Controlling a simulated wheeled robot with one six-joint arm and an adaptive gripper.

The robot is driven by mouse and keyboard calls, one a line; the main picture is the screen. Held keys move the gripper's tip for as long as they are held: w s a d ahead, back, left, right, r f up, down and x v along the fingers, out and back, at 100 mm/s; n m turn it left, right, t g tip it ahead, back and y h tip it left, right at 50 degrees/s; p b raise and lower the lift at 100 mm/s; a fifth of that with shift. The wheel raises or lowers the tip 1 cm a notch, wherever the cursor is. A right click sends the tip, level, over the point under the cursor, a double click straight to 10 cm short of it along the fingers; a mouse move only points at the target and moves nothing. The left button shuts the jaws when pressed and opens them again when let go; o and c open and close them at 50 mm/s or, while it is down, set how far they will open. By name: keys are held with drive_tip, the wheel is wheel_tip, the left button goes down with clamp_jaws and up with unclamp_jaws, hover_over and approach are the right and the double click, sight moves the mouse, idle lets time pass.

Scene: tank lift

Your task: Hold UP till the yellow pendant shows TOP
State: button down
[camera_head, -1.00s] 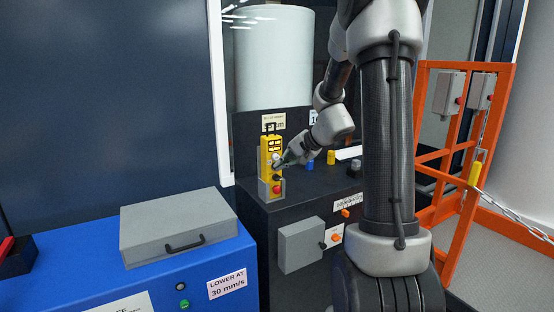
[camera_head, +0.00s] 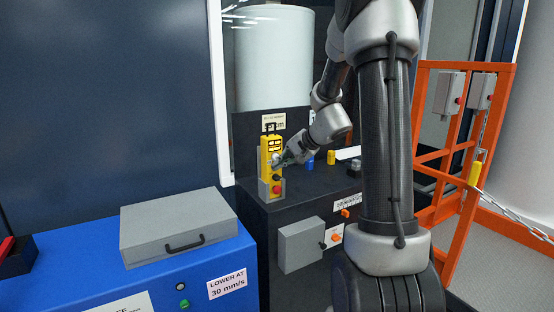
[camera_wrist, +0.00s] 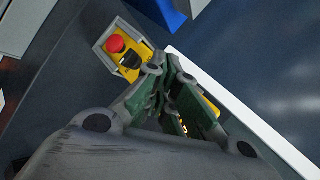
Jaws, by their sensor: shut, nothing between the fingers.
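The yellow pendant (camera_head: 265,155) stands upright in a grey holder (camera_head: 263,189) on the dark cabinet top. It has a small display (camera_head: 274,146) near its top, too small to read here, and a red button low down. My gripper (camera_head: 279,161) is shut and empty, with its fingertips at the pendant's front, at mid-height; whether they touch a button I cannot tell. In the wrist view the fingers (camera_wrist: 165,62) partly cover the pendant. The red button (camera_wrist: 115,43) and a black knob (camera_wrist: 130,61) show beside them; the UP button cannot be made out.
The dark cabinet (camera_head: 300,206) also carries a blue and a yellow cylinder (camera_head: 331,157). A white tank (camera_head: 275,60) stands behind it. A blue bench (camera_head: 80,275) with a grey case (camera_head: 178,225) is at left. An orange frame (camera_head: 420,110) with a chain (camera_head: 510,221) is at right.

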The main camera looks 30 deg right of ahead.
drive_tip(key=shift+w, duration=0.15)
idle(0.5)
drive_tip(key=shift+w, duration=0.3)
drive_tip(key=shift+w, duration=0.55)
idle(0.7)
drive_tip(key=shift+s, duration=0.1)
idle(1.6)
drive_tip(key=shift+s, duration=0.9)
drive_tip(key=shift+s, duration=2.5)
